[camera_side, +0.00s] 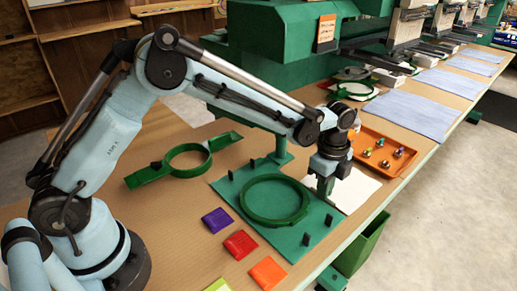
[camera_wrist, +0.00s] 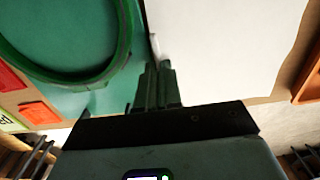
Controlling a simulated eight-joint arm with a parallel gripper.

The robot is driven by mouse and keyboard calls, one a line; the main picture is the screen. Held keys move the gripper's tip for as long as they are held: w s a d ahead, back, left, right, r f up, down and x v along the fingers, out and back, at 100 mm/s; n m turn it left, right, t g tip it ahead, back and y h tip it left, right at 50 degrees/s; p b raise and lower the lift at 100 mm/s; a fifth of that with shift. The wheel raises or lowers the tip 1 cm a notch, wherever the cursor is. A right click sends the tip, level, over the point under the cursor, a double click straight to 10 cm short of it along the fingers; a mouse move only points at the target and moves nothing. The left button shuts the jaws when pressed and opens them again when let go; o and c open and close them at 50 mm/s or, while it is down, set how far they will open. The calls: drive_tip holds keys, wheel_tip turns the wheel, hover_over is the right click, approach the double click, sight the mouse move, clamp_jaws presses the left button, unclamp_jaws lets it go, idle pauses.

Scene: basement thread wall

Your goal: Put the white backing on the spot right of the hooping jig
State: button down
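The hooping jig (camera_side: 228,187) is a green board with dark posts and a green ring (camera_side: 274,222) on it; its green surface also fills the upper left of the wrist view (camera_wrist: 60,25). The white backing (camera_side: 356,189) is a flat sheet to the right of the jig, beside its right edge. In the wrist view the backing (camera_wrist: 225,45) fills the upper right. My gripper (camera_side: 325,190) points down at the backing's jig-side edge. Its fingers (camera_wrist: 158,75) are together at that edge and appear to pinch it. The fingers hide the exact contact.
An orange tray (camera_side: 367,168) with several small bobbins stands just behind the backing. Purple (camera_side: 217,220), red (camera_side: 240,244) and orange (camera_side: 268,272) packets lie left of the jig. A loose green hoop (camera_side: 188,160) lies behind them. The table's front edge is close to the backing.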

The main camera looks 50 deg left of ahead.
drive_tip(key=shift+f, duration=0.2)
drive_tip(key=c, duration=1.2)
unclamp_jaws()
drive_tip(key=shift+c, duration=0.2)
drive_tip(key=shift+r, duration=3.5)
